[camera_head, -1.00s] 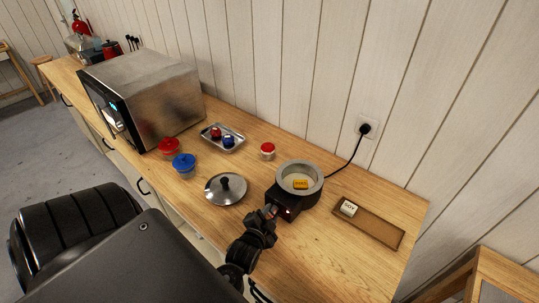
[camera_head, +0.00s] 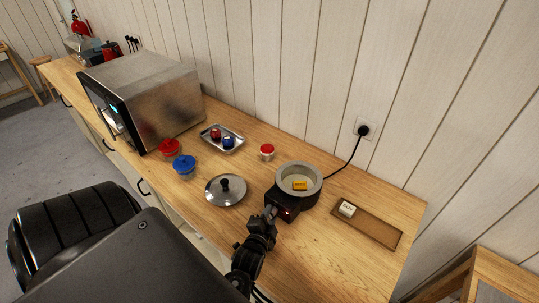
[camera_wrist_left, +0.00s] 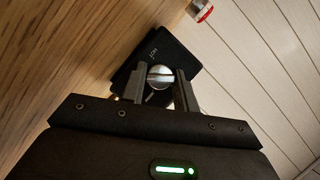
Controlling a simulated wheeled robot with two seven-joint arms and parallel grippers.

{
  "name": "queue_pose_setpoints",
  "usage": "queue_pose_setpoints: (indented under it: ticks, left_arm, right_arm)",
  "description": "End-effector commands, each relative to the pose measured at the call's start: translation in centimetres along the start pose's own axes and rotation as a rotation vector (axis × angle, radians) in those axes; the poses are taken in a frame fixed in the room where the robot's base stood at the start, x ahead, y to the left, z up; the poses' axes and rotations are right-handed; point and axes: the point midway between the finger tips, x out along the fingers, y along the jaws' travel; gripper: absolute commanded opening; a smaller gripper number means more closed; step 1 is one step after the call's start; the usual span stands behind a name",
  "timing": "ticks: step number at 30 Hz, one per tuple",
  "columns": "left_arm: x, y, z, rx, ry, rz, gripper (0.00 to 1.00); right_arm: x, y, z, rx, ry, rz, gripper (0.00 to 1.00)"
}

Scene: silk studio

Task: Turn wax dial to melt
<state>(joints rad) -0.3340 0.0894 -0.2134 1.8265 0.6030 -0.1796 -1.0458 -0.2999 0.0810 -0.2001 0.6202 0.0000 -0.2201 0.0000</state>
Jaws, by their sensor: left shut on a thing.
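The wax melter (camera_head: 312,176) is a grey round pot on a black base, with a yellow block (camera_head: 300,185) inside the pot. Its round metal dial (camera_wrist_left: 160,77) shows on the front of the black base in the left wrist view. My left gripper (camera_head: 271,211) is at the front of the base. In the left wrist view its two fingers (camera_wrist_left: 158,84) are shut on the dial from both sides. My right gripper is not in view.
A metal lid (camera_head: 226,190) lies left of the melter. A red-capped jar (camera_head: 267,152) stands behind it, and a brown board (camera_head: 372,224) with a small light block lies to its right. A black cord runs to the wall socket (camera_head: 365,129).

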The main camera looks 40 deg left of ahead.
Motion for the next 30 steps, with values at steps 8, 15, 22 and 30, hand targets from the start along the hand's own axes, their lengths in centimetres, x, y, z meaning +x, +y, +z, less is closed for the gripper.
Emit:
queue_pose_setpoints:
  ticks: [8, 15, 22, 30]
  left_arm:
    - [0.1, -0.3, -0.1, -0.002, 0.003, -0.006, 0.50]
    - [-0.1, -0.1, 0.0, -0.002, 0.002, -0.003, 0.50]
    - [-3.4, 0.2, 0.1, -0.004, 0.001, 0.000, 0.50]
    - [-8.5, 0.1, 0.1, -0.004, 0.001, -0.002, 0.50]
  right_arm:
    - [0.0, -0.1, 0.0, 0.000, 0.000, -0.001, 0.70]
    - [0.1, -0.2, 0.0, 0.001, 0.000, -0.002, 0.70]
    - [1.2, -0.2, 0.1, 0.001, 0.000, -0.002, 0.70]
    - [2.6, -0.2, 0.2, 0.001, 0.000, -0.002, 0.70]
